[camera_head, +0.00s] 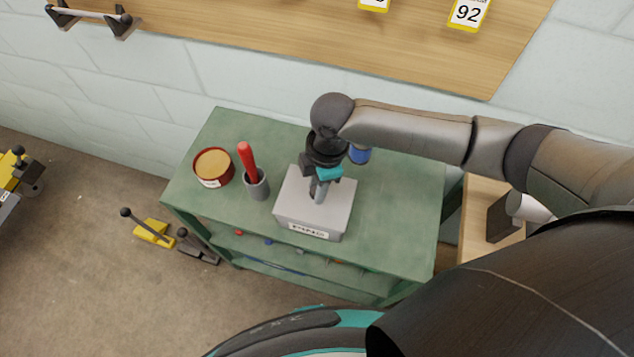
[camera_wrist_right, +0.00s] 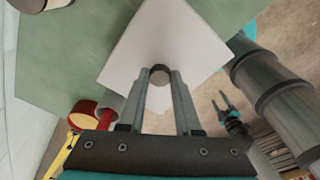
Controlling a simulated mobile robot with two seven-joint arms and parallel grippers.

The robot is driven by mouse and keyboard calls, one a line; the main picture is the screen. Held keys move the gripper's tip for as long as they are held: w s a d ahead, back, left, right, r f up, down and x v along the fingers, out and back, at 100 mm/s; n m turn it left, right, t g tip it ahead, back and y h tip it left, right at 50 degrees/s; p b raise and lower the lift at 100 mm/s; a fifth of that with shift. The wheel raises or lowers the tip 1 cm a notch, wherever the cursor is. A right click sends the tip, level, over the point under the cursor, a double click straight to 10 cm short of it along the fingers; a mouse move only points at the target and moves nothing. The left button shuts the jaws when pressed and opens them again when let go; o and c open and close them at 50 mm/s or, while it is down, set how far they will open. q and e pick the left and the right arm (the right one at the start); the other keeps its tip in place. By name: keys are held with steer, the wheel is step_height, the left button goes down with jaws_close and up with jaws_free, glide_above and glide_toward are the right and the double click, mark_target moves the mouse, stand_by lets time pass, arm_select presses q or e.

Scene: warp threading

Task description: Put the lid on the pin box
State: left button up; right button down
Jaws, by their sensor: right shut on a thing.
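The pin box (camera_head: 312,228) is a grey box with a white label on its front, standing on the green table. The lid (camera_head: 291,198) is a light grey square plate over the top of the box, and I cannot tell if it is fully seated. My right gripper (camera_head: 320,190) is above it, shut on the lid's knob. In the right wrist view my right gripper (camera_wrist_right: 160,78) has its fingers around the dark round knob, and the pale lid (camera_wrist_right: 160,35) hides the box. My left gripper (camera_wrist_right: 224,102) shows small at the right there; its opening is unclear.
On the green table (camera_head: 395,220) a grey cup (camera_head: 258,187) with a red-handled tool (camera_head: 246,160) and a red round tin (camera_head: 213,168) stand left of the box. A blue object (camera_head: 360,155) is partly hidden behind my right wrist. The table's right side is clear.

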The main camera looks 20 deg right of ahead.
stand_by(0.3)
steer(key=shift+c, duration=0.2)
jaws_free()
stand_by(0.4)
steer(key=shift+r, duration=0.1)
steer(key=shift+r+p, duration=3.45)
steer(key=shift+p, duration=0.7)
steer(key=shift+f, duration=0.1)
steer(key=shift+c, duration=0.3)
jaws_close()
steer(key=shift+f, duration=0.1)
